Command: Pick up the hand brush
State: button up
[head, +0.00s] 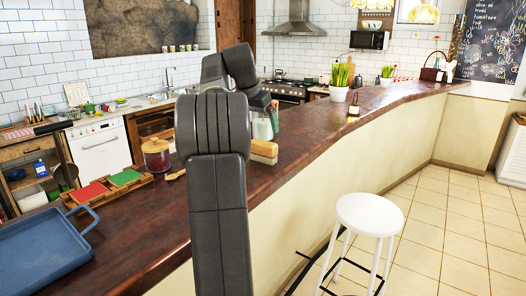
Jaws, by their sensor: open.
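A tan, wooden-looking block with a paler band (264,150) lies on the dark wooden counter, just right of my arm in the head view. It looks like the hand brush, but its left end is hidden behind my arm. My gripper (266,112) hangs at the end of my bent arm, above and slightly beyond this block. It is small and partly hidden by my arm links. It is open, and I see no contact with the block.
Left of my arm, the counter (150,225) holds a lidded jar (156,155), a wooden tray with red and green pieces (108,188) and a blue tray (40,258). A pale container (262,128) stands near my gripper. Potted grass (340,80) stands farther along. A white stool (369,214) stands right.

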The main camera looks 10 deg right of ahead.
aim_at(263, 142)
jog(key=x, duration=0.5)
jog(key=shift+s+p+x, duration=0.2)
jog(key=shift+p+x, duration=0.35)
jog(key=shift+x, duration=2.2)
jog(key=shift+a+f, duration=0.1)
jog(key=shift+a, duration=0.05)
jog(key=c, duration=0.7)
